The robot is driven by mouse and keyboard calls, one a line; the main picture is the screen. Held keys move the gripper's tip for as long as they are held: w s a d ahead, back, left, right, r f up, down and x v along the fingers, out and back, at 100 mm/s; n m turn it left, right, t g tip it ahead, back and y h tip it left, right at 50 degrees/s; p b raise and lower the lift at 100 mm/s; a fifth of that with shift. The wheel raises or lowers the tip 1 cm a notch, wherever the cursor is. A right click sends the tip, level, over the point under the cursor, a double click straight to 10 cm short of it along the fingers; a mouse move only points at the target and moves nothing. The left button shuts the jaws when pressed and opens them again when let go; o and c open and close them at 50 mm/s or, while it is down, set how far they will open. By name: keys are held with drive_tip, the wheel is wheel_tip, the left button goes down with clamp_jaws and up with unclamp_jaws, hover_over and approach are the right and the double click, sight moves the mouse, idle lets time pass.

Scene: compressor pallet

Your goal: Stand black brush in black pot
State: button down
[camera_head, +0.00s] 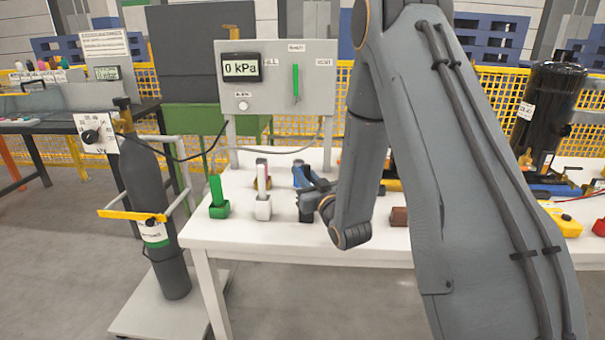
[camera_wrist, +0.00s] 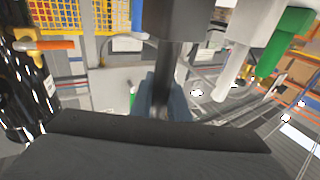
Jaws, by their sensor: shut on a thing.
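The black pot (camera_head: 306,213) stands on the white table, right of the white pot. It also shows at the top of the wrist view (camera_wrist: 176,20), which is upside down. My gripper (camera_head: 303,181) is directly above the black pot. In the wrist view its blue-grey fingers (camera_wrist: 165,98) are shut on the black brush (camera_wrist: 172,62). The brush is roughly upright, and its lower end meets the pot's opening. I cannot tell whether it rests on the bottom. In the head view the brush is mostly hidden by my gripper.
A white brush (camera_head: 262,175) stands in a white pot (camera_head: 263,208), close to the left. A green brush (camera_head: 215,188) stands in a green pot (camera_head: 219,211) farther left. Behind is a grey gauge panel (camera_head: 280,76). A brown block (camera_head: 399,216) lies to the right.

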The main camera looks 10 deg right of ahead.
drive_tip(key=shift+f, duration=0.35)
drive_tip(key=c, duration=1.6)
unclamp_jaws()
drive_tip(key=b+v, duration=0.1)
drive_tip(key=v, duration=0.7)
drive_tip(key=shift+w, duration=0.1)
